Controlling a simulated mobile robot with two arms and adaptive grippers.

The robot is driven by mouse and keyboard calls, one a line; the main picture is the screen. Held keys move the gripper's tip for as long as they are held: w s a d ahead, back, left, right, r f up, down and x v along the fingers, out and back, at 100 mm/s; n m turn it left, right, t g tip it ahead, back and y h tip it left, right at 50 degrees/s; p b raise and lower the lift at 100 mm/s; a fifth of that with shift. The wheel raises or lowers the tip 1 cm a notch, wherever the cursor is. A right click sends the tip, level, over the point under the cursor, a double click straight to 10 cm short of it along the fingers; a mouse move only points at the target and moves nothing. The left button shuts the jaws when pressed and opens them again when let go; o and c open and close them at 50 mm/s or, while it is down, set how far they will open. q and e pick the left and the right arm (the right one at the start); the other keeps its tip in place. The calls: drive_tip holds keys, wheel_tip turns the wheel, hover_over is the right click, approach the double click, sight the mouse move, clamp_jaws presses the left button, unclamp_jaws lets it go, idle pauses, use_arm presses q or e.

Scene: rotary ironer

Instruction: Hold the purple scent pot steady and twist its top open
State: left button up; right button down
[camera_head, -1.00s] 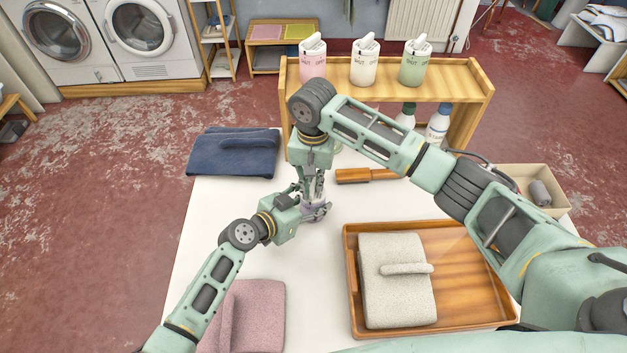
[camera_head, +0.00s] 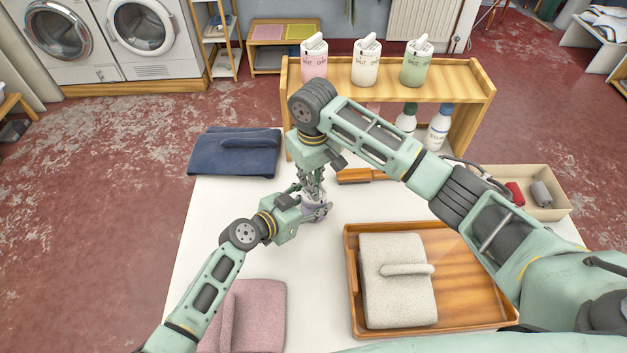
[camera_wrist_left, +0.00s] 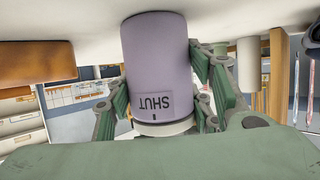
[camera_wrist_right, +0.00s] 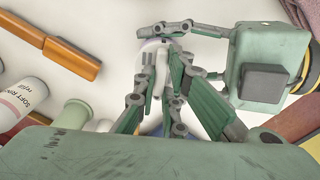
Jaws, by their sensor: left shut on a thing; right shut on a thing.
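The purple scent pot (camera_wrist_left: 158,60) fills the middle of the left wrist view, which shows it upside down, with a "SHUT" label near its white top (camera_wrist_left: 165,128). In the head view the pot (camera_head: 311,215) stands on the white table, mostly hidden by my grippers. My left gripper (camera_head: 318,210) is shut on the pot's body, coming in from the side. My right gripper (camera_head: 313,190) points down from above, shut on the top. In the right wrist view its fingers (camera_wrist_right: 154,85) close around the raised grip of the white top.
A wooden brush (camera_head: 358,176) lies just behind the pot. A wooden tray (camera_head: 470,318) with a folded beige cloth is at front right. Navy (camera_head: 225,160) and pink (camera_head: 262,310) cloths lie to the left. A shelf (camera_head: 385,88) with three pots stands behind.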

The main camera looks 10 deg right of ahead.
drive_tip(key=shift+n, duration=0.4)
drive_tip(key=c, duration=1.8)
unclamp_jaws()
